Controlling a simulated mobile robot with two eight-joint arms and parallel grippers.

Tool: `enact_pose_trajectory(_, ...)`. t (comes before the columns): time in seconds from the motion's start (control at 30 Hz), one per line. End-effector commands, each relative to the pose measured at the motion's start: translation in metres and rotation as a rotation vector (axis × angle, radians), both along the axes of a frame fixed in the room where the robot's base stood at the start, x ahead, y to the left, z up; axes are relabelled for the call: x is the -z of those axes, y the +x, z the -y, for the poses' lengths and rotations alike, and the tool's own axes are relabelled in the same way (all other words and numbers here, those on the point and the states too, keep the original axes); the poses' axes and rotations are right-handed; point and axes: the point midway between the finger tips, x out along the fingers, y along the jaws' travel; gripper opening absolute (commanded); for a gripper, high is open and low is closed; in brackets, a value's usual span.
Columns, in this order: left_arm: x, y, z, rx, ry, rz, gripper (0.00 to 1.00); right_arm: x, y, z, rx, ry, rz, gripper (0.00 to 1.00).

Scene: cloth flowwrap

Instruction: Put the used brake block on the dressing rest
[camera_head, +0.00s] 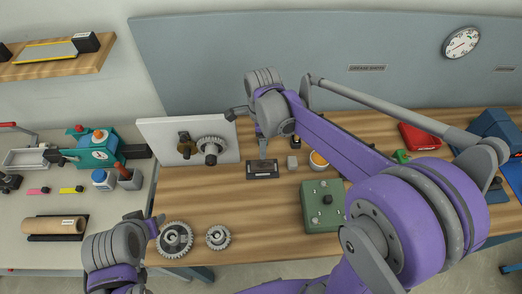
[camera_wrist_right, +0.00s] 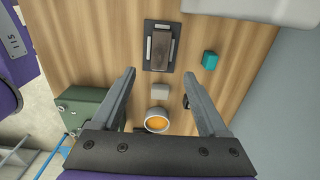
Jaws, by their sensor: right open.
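The block sits lengthwise between the strips. In the head view the plate (camera_head: 262,176) is on the bench, and my right arm partly hides what is on it. My right gripper (camera_wrist_right: 159,75) is open and empty, its fingers apart, with the block beyond its tips.
A small pale block (camera_wrist_right: 159,92) and a cup with orange contents (camera_wrist_right: 157,122) stand beside the plate. A teal block (camera_wrist_right: 210,60) is near it. A green box (camera_head: 322,206) and gears (camera_head: 175,239) also stand on the bench. Bare wood lies in front of the plate.

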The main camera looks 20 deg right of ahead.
Motion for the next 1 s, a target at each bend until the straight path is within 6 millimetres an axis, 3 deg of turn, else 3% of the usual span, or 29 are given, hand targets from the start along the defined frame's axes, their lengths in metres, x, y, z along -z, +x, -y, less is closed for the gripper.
enact_pose_trajectory(0.17,-0.001,0.001,0.0,0.0,0.0,0.001,0.5,-0.012,-0.018,0.004,-0.188,-0.004,0.058,0.77)
enact_pose_trajectory(0.4,0.0,0.0,0.0,0.0,0.0,0.001,0.5,-0.026,-0.08,0.011,-0.879,-0.116,0.25,0.77)
enact_pose_trajectory(0.6,-0.001,0.0,0.0,0.0,0.0,0.001,0.5,-0.019,-0.123,0.016,-1.425,-0.317,0.357,0.77)
enact_pose_trajectory(0.7,-0.001,0.0,0.0,0.0,0.0,0.001,0.5,-0.014,-0.136,0.017,-1.608,-0.407,0.375,0.77)
enact_pose_trajectory(0.83,-0.001,0.0,0.0,0.0,0.0,0.001,0.5,-0.009,-0.143,0.018,-1.738,-0.479,0.38,0.77)
enact_pose_trajectory(1.0,-0.001,0.0,0.0,0.0,0.0,0.001,0.5,-0.009,-0.145,0.018,-1.775,-0.499,0.379,0.77)
